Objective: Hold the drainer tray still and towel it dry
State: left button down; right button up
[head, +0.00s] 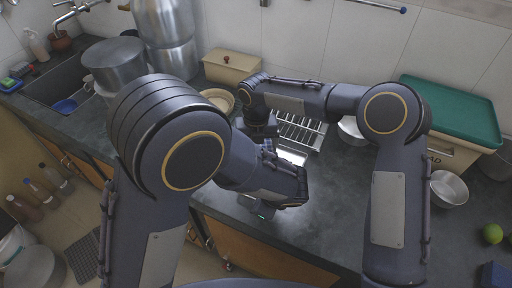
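The drainer tray (305,131), a slotted metallic tray with a bright bare part towards the front, lies on the dark counter in the middle of the head view. My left arm covers its near left part. My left gripper (263,209) points down at the counter's front side, near the tray; its fingers are mostly hidden behind my arm. My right arm reaches across above the tray, and its wrist points down at the tray's left side. Its fingers are hidden behind my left arm. A small bluish patch (268,146) shows there, possibly the towel.
A sink (62,88) and steel pots (115,62) are at the left. A cream box (231,67) stands at the back wall. A green-lidded bin (452,108), a steel bowl (448,188) and a lime (492,234) are at the right. The front-right counter is mostly clear.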

jog(key=shift+r, duration=0.15)
jog(key=shift+r, duration=1.4)
pick_arm(q)
jog(key=c, duration=1.5)
grip_release()
jog(key=v, duration=1.2)
